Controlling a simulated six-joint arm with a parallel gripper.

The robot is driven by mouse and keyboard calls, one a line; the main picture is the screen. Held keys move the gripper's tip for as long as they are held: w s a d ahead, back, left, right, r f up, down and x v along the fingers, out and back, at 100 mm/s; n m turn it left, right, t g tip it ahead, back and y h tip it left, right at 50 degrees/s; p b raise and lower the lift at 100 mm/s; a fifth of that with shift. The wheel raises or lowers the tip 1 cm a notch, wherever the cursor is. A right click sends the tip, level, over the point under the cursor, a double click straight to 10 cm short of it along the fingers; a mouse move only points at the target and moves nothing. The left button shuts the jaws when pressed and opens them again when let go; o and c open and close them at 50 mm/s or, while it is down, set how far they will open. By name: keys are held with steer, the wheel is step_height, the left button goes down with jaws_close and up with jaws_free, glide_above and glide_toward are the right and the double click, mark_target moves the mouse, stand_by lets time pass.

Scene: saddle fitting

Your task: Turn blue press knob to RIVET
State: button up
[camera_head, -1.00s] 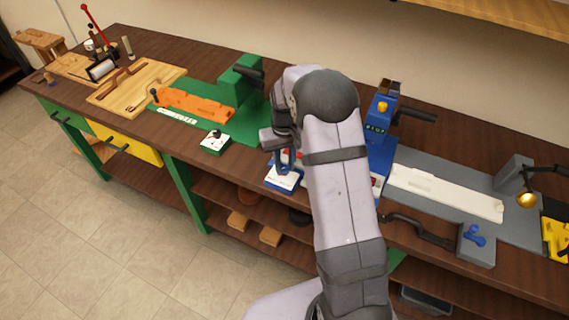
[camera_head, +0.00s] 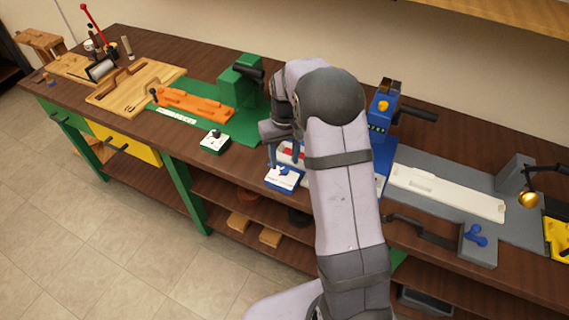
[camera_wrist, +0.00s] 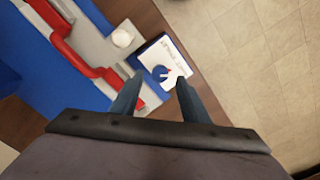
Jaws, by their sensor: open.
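The blue press knob (camera_wrist: 162,73) sits on a small white-topped blue box (camera_wrist: 155,53) with printed lettering, too small to read. Its pointer has a white and red mark. In the head view the knob (camera_head: 283,171) shows on the box (camera_head: 280,183) at the front edge of the blue press (camera_head: 383,125). My gripper (camera_wrist: 158,86) is open and empty, with its two blue-grey fingers on either side of the knob in the wrist view. I cannot tell how far above the knob the fingertips are. In the head view my gripper (camera_head: 284,155) is just above the box.
Red and white parts lie on the blue press base beside the box. The green press (camera_head: 240,80) with a knob box (camera_head: 215,141) stands to the left. A grey station (camera_head: 478,245) with a blue knob is at the right. The floor in front is clear.

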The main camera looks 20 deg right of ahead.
mark_target(284, 167)
steer(key=shift+r+b, duration=0.5)
steer(key=shift+r, duration=1.85)
